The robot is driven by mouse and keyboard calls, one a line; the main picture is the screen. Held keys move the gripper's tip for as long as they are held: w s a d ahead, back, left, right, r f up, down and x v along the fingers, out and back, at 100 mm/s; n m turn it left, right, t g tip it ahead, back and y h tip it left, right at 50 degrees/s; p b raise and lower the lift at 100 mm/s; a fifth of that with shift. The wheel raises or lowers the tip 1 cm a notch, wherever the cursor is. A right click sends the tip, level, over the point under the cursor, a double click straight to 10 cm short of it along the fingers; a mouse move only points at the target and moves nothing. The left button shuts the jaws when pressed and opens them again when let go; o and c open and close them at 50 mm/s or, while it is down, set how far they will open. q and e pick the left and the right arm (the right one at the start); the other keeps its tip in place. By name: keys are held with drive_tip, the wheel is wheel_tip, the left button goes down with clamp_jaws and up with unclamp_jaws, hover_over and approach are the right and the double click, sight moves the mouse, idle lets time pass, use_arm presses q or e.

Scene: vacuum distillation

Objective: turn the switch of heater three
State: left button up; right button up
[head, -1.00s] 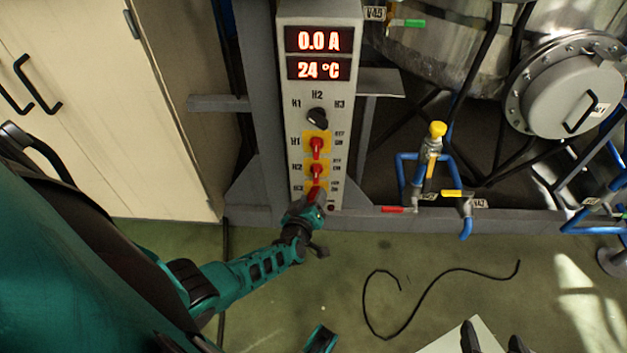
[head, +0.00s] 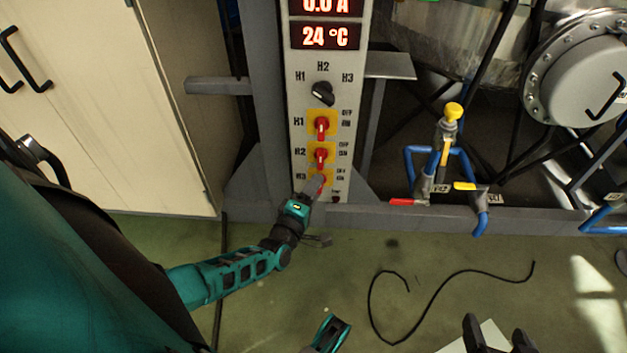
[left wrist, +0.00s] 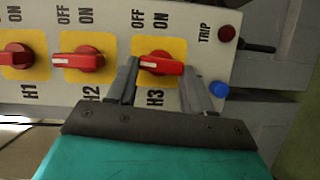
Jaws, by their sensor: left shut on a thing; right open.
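The heater three switch is a red handle on a yellow plate marked H3, lowest of three on the grey control panel; it shows in the left wrist view (left wrist: 160,63). Its handle lies nearly level there, with the white mark at its left end, slightly tilted compared with the H2 handle (left wrist: 80,62). My left gripper (left wrist: 160,88) has one finger on each side of the handle and is shut on it. In the head view my left gripper (head: 317,186) covers much of the H3 switch. My right gripper (head: 497,338) is open and empty at the bottom edge.
The H1 switch (head: 321,125) and H2 switch (head: 321,155) sit above H3. A black selector knob (head: 322,93) is higher up, under the 24 °C display (head: 325,36). Beside H3 are a red trip lamp (left wrist: 228,33) and a blue button (left wrist: 218,89). Blue piping (head: 410,165) stands right.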

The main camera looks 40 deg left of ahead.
use_arm(q)
drive_tip(key=shift+f+n, duration=0.1)
drive_tip(key=shift+n, duration=0.4)
use_arm(e)
drive_tip(key=shift+s+d+f, duration=0.15)
use_arm(q)
drive_tip(key=o, duration=1)
drive_tip(key=shift+o, duration=0.2)
drive_tip(key=shift+s, duration=0.1)
